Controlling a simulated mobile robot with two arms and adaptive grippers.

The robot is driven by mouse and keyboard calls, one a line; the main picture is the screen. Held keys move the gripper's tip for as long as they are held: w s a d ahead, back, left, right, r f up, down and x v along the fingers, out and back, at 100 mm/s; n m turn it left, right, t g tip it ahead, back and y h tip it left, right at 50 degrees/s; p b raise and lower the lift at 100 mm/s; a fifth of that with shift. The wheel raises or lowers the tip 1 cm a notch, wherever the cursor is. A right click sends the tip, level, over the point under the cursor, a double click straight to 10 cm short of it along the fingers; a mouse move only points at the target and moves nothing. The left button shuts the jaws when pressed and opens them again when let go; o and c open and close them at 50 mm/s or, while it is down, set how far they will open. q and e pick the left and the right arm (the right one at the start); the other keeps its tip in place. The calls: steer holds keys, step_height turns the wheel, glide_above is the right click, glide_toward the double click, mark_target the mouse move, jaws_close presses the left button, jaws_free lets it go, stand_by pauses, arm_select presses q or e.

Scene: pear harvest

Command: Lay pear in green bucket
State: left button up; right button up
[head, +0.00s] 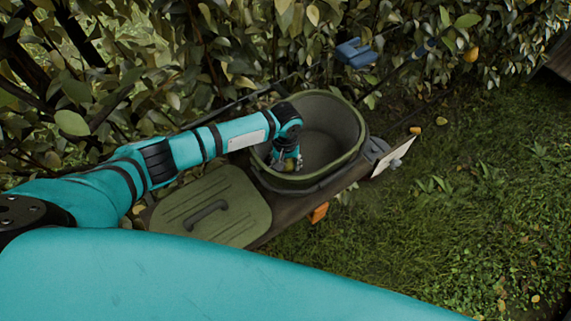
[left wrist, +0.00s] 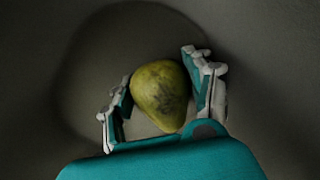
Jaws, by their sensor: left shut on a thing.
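The green bucket (head: 347,160) stands open at the middle of the head view. My left arm reaches over its left rim, and my left gripper (head: 287,162) is inside the bucket opening, pointing down. In the left wrist view, a yellow-green pear (left wrist: 161,96) with dark speckles sits between the two fingers of my left gripper (left wrist: 165,95). The gripper is shut on it. Behind the pear is the dark bucket interior (left wrist: 85,75); the gap between pear and floor cannot be told. In the head view the pear is mostly hidden by the gripper. My right gripper is not in view.
A green lid (head: 235,225) with a handle lies left of the bucket on the same bench. A blue object (head: 355,53) hangs in the leafy hedge behind. A pale tag (head: 394,157) stands right of the bucket. Grass lies open at the right.

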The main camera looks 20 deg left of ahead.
arm_select(q)
steer(key=shift+f, duration=0.3)
steer(key=o, duration=1.3)
step_height(320, 180, up, 12)
